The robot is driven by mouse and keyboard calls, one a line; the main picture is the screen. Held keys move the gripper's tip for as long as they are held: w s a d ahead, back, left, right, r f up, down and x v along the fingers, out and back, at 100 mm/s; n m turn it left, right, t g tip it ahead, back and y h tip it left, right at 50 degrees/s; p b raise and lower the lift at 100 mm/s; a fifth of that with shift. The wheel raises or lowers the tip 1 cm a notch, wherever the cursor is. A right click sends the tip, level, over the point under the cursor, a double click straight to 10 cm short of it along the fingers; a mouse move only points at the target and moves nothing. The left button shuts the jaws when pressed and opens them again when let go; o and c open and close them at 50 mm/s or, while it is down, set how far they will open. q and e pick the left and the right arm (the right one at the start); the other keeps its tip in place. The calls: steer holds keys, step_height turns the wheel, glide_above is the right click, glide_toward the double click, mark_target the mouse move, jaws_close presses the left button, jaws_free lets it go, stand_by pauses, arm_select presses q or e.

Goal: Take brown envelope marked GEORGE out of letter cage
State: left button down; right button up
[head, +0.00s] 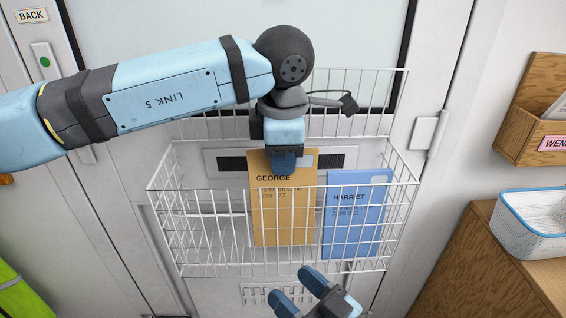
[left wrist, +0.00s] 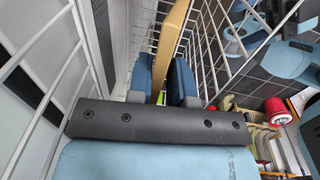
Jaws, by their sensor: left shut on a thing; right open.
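The brown envelope (head: 284,215) marked GEORGE stands upright inside the white wire letter cage (head: 200,240) on the door. Its top edge rises above the cage's front rim. My left gripper (head: 284,165) is shut on the envelope's top edge from above; in the left wrist view the brown edge (left wrist: 172,40) runs between the two blue fingers. A blue envelope (head: 352,225) marked HARRIET stands in the cage to the right of it. My right gripper (head: 300,290) is open and empty, below and in front of the cage.
A letter slot (head: 225,162) is in the door behind the cage. A wooden wall box (head: 530,120) labelled WEN… and a white basket (head: 535,225) on a wooden cabinet are at the right. A yellow-green item (head: 15,295) is at lower left.

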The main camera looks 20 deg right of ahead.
arm_select(q)
steer(key=shift+r+p, duration=2.05)
steer(key=shift+r, duration=2.35)
step_height(320, 180, up, 11)
steer(key=s+p, duration=0.2)
steer(key=p, duration=0.4)
steer(key=s+a+b, duration=0.2)
steer(key=s, duration=0.5)
steer(key=s+a+b, duration=0.3)
steer(key=s, duration=0.5)
steer(key=shift+s+r, duration=0.15)
steer(key=shift+s, duration=0.05)
steer(key=shift+s, duration=0.1)
